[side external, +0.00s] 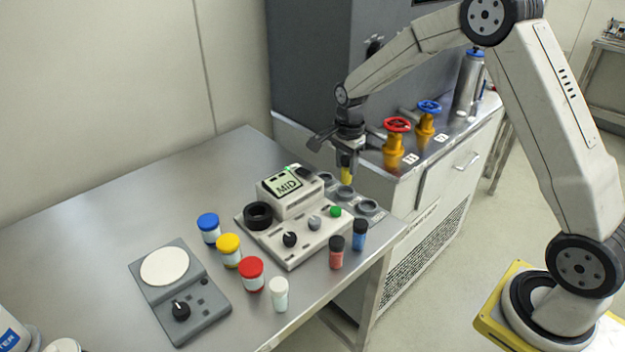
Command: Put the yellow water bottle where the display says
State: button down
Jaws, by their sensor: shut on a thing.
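My gripper (347,152) points down over the right part of the steel table, shut on the yellow water bottle (346,175). Only a small yellow lower part of the bottle shows below the fingers, roughly upright. The bottle appears over or just behind a row of three round grey holders (367,207); I cannot tell whether it touches one. The display (287,184) on the pale console reads "MID".
A red bottle (336,254) and a blue bottle (359,236), both dark-capped, stand right of the console (318,236). Several capped jars (229,249) and a grey scale (181,296) are left. Red (397,125) and blue (429,107) valve wheels stand behind the gripper. The table's back left is clear.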

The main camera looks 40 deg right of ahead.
aim_at(346, 174)
jog(key=shift+f, duration=1.4)
jog(key=shift+f, duration=0.55)
dwell(1.6)
grip_release()
dwell(0.3)
jog(key=shift+r, duration=0.2)
jog(key=shift+r, duration=3.35)
